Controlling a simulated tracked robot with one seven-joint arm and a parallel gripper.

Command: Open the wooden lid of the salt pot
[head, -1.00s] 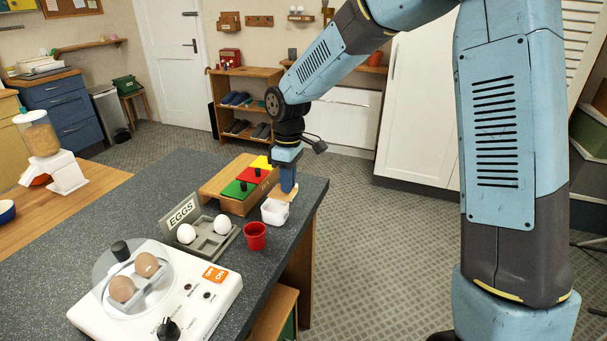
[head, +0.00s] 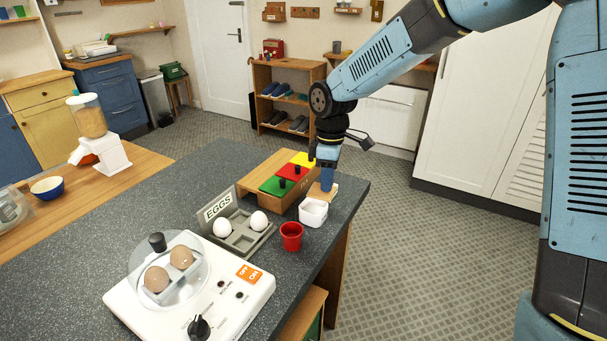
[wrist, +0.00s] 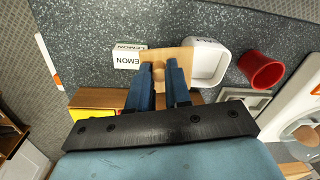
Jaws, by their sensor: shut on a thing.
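The salt pot (head: 313,214) is a small white square pot near the right edge of the dark worktop. It also shows in the wrist view (wrist: 222,64), with its open inside visible. Its pale wooden lid (head: 318,192) is off the mouth, at the pot's far side; in the wrist view the lid (wrist: 182,53) lies left of the pot's opening, against or close to its rim. My gripper (head: 326,183) is over the lid. In the wrist view my gripper's blue fingers (wrist: 165,68) are shut on the lid's round wooden knob. I cannot tell whether lid and pot touch.
A red cup (head: 291,236), an egg tray (head: 242,236) with white eggs and an egg cooker (head: 205,292) stand nearer. A wooden block with coloured lids (head: 280,184) is left of my gripper. A white lemon box (wrist: 127,59) is beside the lid. The worktop's left part is clear.

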